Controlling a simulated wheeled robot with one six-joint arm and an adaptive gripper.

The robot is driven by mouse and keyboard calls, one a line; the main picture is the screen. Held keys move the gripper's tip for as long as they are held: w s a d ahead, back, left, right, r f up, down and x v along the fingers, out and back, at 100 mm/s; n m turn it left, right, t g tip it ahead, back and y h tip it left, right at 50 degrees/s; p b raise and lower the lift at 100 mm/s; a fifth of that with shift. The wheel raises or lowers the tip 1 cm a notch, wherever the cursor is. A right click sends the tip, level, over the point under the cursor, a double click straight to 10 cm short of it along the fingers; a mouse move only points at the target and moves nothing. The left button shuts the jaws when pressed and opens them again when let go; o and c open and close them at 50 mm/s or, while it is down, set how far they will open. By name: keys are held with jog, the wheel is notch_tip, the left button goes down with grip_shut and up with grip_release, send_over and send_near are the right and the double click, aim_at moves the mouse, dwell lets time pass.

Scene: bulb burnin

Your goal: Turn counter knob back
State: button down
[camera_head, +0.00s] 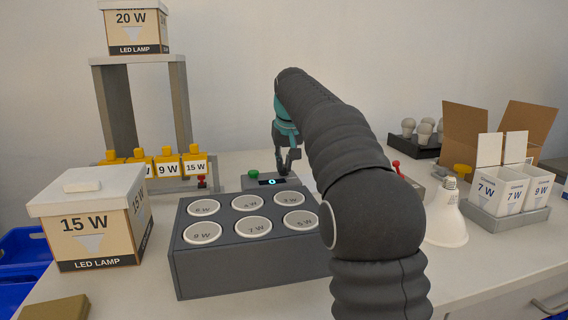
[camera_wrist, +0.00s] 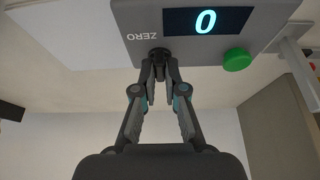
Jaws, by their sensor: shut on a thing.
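The counter (camera_wrist: 200,52) is a grey box with a dark display (camera_wrist: 206,21) that reads 0. The word ZERO is printed beside a small dark knob (camera_wrist: 159,52) on its face. In the wrist view my gripper (camera_wrist: 160,72) has its fingertips closed together at this knob, and they partly cover it. The knob's pointing direction cannot be made out. A green button (camera_wrist: 237,59) sits on the same box. In the head view the counter (camera_head: 250,184) stands behind the dark socket block, with my gripper (camera_head: 288,164) just above it.
The dark socket block (camera_head: 250,262) with round labelled sockets is in front of the counter. A 15 W lamp box (camera_head: 95,225) stands left, a 20 W box (camera_head: 136,30) on a shelf. A reflector bulb (camera_head: 446,220) and a tray (camera_head: 507,221) of small boxes are right.

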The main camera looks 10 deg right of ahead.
dwell(0.3)
jog(key=c, duration=1.2)
grip_release()
jog(key=shift+c, duration=0.2)
jog(key=v, duration=1.2)
